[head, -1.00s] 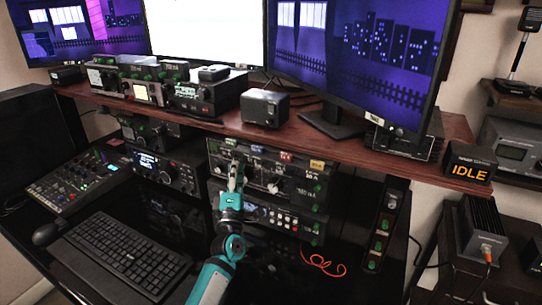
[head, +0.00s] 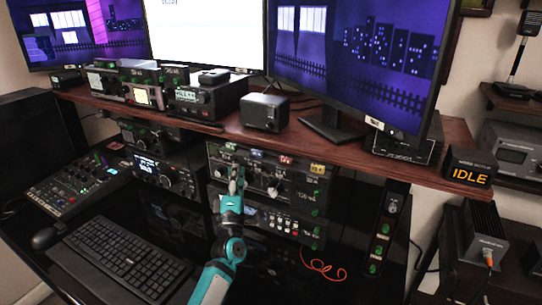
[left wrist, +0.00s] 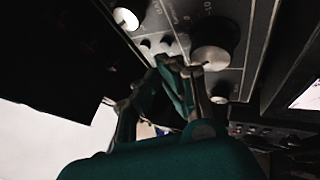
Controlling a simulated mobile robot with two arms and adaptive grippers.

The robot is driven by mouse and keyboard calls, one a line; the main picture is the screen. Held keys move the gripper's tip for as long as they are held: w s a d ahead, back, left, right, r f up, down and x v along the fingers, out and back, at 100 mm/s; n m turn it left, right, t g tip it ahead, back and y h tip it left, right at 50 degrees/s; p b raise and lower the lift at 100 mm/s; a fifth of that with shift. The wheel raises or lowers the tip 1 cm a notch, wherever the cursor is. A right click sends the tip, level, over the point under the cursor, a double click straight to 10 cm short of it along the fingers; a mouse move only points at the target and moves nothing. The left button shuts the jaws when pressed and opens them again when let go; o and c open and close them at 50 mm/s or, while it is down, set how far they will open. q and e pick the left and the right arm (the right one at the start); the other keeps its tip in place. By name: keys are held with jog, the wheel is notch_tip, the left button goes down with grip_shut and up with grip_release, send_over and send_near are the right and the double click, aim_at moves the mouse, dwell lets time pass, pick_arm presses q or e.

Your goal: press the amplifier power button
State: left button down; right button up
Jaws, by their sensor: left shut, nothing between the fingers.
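The amplifier (head: 285,187) is a dark box with dials and knobs, under the wooden shelf at the middle of the head view. Its panel (left wrist: 262,45) also shows in the left wrist view, with a large pale knob (left wrist: 214,42), a white knob (left wrist: 126,18) and small dark round buttons (left wrist: 166,43). I cannot tell which is the power button. My left gripper (head: 237,172) is in front of the panel's left part. In the left wrist view its shut, empty fingertips (left wrist: 172,66) are close below the small buttons; contact is unclear. My right gripper is not in view.
A second rack unit (head: 268,221) stands under the amplifier. The wooden shelf (head: 235,127) overhangs it. A keyboard (head: 120,258) lies at the front left, a red cable (head: 322,266) at the front right. A display box (head: 470,170) reads IDLE.

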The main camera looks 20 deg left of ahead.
pick_arm(q)
jog(key=shift+w, duration=0.2)
dwell(0.4)
jog(key=shift+w+b, duration=0.25)
jog(key=shift+b, duration=0.1)
jog(key=shift+w, duration=0.1)
dwell(0.4)
jog(key=shift+s, duration=0.6)
jog(key=s+p, duration=0.3)
jog(key=s, duration=0.3)
jog(key=shift+a, duration=0.45)
